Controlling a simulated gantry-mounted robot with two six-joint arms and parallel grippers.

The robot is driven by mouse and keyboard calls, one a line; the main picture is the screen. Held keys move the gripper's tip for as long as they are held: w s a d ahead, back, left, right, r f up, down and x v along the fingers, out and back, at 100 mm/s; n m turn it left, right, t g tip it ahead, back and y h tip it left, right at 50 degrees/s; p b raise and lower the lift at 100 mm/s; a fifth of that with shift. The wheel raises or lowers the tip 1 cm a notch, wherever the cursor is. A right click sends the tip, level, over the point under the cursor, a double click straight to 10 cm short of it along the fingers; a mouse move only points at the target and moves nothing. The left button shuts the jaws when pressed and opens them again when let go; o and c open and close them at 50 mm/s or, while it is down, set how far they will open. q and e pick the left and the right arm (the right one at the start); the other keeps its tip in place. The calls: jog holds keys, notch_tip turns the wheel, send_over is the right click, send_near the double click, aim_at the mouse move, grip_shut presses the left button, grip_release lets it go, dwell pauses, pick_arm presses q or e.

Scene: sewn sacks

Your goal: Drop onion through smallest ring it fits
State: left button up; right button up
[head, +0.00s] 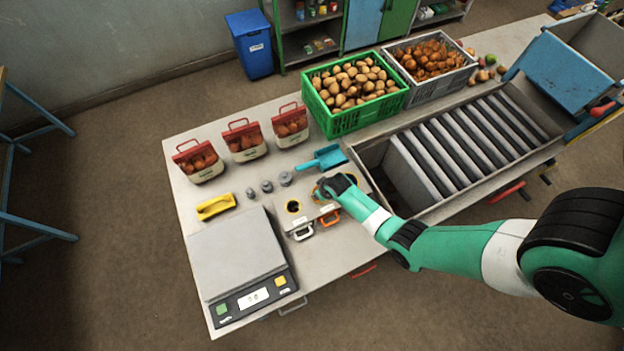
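A grey sizing box (312,214) sits on the table, with round holes in its top. Another ring (351,178) shows partly behind my gripper. My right gripper (322,190) is low over the box, between these two rings. A small orange-brown patch shows at its fingertips; I cannot tell whether it is an onion or a ring's rim. The fingers are too small and hidden to read. My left gripper is not in view.
A blue scoop (325,158) lies just behind the box. A scale (238,262), a yellow-handled tool (215,206) and small weights (267,186) are to the left. Red-topped sacks (243,141), a green potato crate (352,121) and a grey onion crate (428,89) stand behind.

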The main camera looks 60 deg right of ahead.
dwell(0.3)
jog(key=o, duration=1.6)
jog(key=shift+c, duration=0.2)
